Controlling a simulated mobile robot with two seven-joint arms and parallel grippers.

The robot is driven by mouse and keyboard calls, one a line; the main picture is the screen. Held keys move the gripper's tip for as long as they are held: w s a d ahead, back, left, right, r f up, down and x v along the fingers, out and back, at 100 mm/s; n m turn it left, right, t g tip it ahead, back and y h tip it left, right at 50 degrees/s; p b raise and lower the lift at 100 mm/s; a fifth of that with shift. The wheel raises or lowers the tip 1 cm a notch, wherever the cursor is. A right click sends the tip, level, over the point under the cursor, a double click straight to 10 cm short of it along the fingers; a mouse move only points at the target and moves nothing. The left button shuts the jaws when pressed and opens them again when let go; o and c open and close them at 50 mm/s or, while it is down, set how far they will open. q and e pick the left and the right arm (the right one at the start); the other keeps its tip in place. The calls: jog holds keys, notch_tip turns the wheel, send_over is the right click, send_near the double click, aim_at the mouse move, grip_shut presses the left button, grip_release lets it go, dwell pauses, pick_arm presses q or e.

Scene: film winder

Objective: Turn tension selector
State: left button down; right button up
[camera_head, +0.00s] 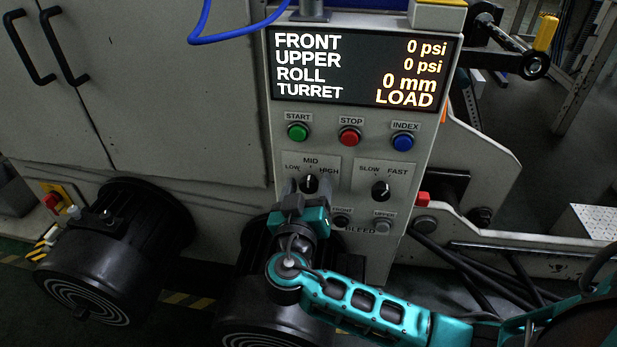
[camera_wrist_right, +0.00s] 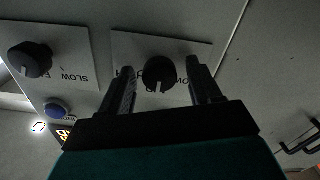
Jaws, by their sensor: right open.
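The tension selector is a black round knob (camera_head: 310,183) on a plate marked LOW, MID and HIGH, below the green start button. Its pale pointer mark looks turned up, about toward MID. My right gripper (camera_head: 306,193) is in front of it, reaching up from below. In the right wrist view, which is upside down, the knob (camera_wrist_right: 159,72) sits between the two spread fingers of the open gripper (camera_wrist_right: 160,66). Gaps show on both sides of the knob there; how deep the fingers reach is hard to tell. My left gripper is not in view.
A SLOW/FAST knob (camera_head: 380,191) is close on the right. Green (camera_head: 298,132), red (camera_head: 349,136) and blue (camera_head: 402,141) buttons are above. Two bleed buttons are just below right. A black roller (camera_head: 115,240) stands at left. A blue hose (camera_head: 240,35) hangs at the top.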

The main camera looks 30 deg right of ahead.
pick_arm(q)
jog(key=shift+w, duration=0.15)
pick_arm(e)
jog(key=shift+c, duration=0.2)
jog(key=c, duration=1)
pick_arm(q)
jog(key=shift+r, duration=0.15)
